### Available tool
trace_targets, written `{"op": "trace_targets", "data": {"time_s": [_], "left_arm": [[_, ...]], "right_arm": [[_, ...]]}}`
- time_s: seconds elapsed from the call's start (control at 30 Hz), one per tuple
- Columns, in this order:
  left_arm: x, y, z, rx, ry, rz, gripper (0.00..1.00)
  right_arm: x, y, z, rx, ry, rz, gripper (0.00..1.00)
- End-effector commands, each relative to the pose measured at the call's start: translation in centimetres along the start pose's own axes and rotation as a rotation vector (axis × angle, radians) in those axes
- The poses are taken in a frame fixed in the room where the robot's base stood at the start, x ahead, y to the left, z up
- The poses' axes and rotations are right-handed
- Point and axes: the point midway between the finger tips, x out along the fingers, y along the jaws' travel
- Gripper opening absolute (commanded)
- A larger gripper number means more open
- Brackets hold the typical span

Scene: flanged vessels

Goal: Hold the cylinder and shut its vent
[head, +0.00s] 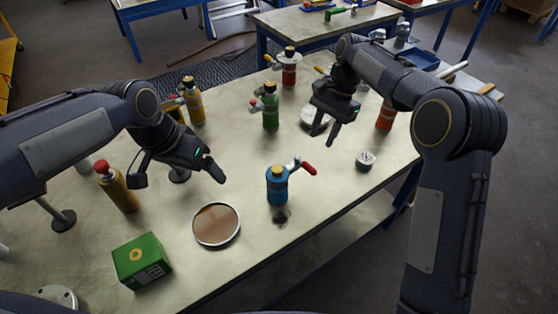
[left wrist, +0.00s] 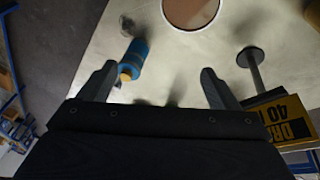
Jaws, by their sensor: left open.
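A blue cylinder (head: 277,188) stands upright near the table's front edge, with a grey side fitting and a red handle (head: 308,168) pointing right. In the left wrist view the cylinder (left wrist: 133,60) shows beyond the left finger, apart from it. My left gripper (head: 178,173) is open and empty, above the table to the left of the blue cylinder; its two fingers (left wrist: 158,85) are wide apart. My right gripper (head: 325,128) hangs above the table, behind and right of the blue cylinder, its fingers apart with nothing between them. Whether the vent is open I cannot tell.
Other cylinders stand around: green (head: 270,107), red (head: 289,68), orange (head: 385,116), and yellow ones (head: 194,102) (head: 118,190). A round brown-topped disc (head: 216,225), a green box (head: 142,260) and a small metal part (head: 365,160) lie near the front. Bare tabletop surrounds the blue cylinder.

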Motion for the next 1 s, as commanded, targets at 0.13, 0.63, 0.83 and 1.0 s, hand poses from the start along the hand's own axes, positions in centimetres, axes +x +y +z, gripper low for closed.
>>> {"op": "trace_targets", "data": {"time_s": [0.13,0.63,0.83,1.0], "left_arm": [[3.7,1.4,-4.9,0.141,-0.089,-0.018,0.84],[16.8,8.0,-13.2,0.492,-0.29,-0.089,0.84],[18.6,8.4,-13.3,0.517,-0.305,-0.096,0.84],[20.9,8.0,-12.6,0.516,-0.307,-0.095,0.84]], "right_arm": [[0.0,0.0,0.0,0.0,0.0,0.0,0.36],[0.0,0.0,0.0,0.0,0.0,0.0,0.36],[0.0,0.0,0.0,-0.001,0.0,0.0,0.36],[0.0,0.0,0.0,0.0,0.0,0.0,0.36]]}}
